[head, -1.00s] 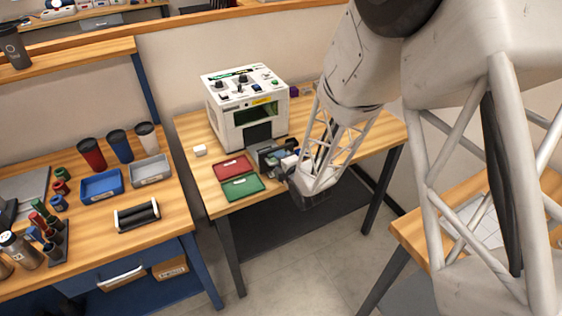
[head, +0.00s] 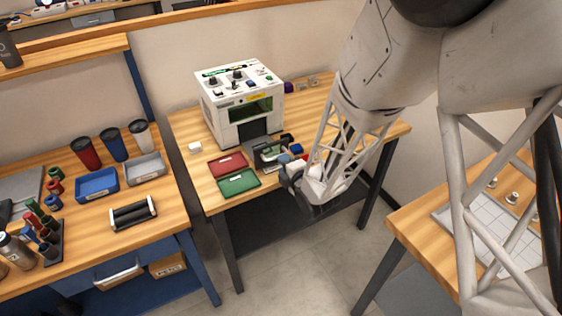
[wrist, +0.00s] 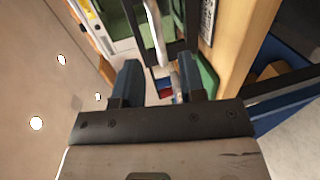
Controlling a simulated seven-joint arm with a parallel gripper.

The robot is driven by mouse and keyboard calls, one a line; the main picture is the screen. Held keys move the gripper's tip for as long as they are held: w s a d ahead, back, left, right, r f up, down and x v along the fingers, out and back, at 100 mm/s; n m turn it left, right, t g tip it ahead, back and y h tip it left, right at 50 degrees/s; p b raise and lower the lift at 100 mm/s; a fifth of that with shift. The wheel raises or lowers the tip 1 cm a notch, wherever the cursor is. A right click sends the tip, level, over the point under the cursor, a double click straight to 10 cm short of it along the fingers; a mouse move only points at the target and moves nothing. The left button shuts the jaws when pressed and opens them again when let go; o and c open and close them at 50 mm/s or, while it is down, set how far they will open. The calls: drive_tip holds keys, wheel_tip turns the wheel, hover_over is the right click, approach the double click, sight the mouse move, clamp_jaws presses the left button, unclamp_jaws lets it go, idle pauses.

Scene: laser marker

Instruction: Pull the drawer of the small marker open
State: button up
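The small marker (head: 238,105) is a white box-shaped machine with knobs on top and a green window, standing on the middle table. A dark grey drawer-like part (head: 268,154) stands out in front of it, beside the trays. In the wrist view, a dark frame with a pale bar (wrist: 156,32) lies ahead of my fingers. My gripper (head: 290,157) is just right of the drawer part. In the wrist view my gripper (wrist: 158,82) has its two dark blue fingers apart, with nothing clearly held between them. Whether they touch the bar is unclear.
A red tray (head: 228,165) and a green tray (head: 238,183) lie left of the drawer part. A small white block (head: 195,147) and small items (head: 300,84) sit on the table. A left bench (head: 160,225) holds cups and trays. Another table (head: 420,235) stands at right.

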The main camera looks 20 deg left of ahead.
drive_tip(key=shift+v, duration=0.95)
drive_tip(key=s+d+r+m+g+h, duration=0.1)
drive_tip(key=s+d+r+m+h, duration=0.1)
drive_tip(key=d+r+m+h, duration=0.75)
drive_tip(key=s+d+r+m+g+y, duration=0.15)
drive_tip(key=d+r+m, duration=0.4)
drive_tip(key=d, duration=0.85)
drive_tip(key=s+d+r+m+g+h, duration=0.1)
drive_tip(key=s+d+r+m+g, duration=0.2)
drive_tip(key=s, duration=0.9)
drive_tip(key=s+d+r+m+g+h, duration=0.2)
drive_tip(key=s+d+r+m, duration=0.4)
drive_tip(key=s+d+m, duration=0.3)
drive_tip(key=s+g, duration=0.1)
drive_tip(key=s, duration=0.2)
drive_tip(key=shift+r, duration=0.35)
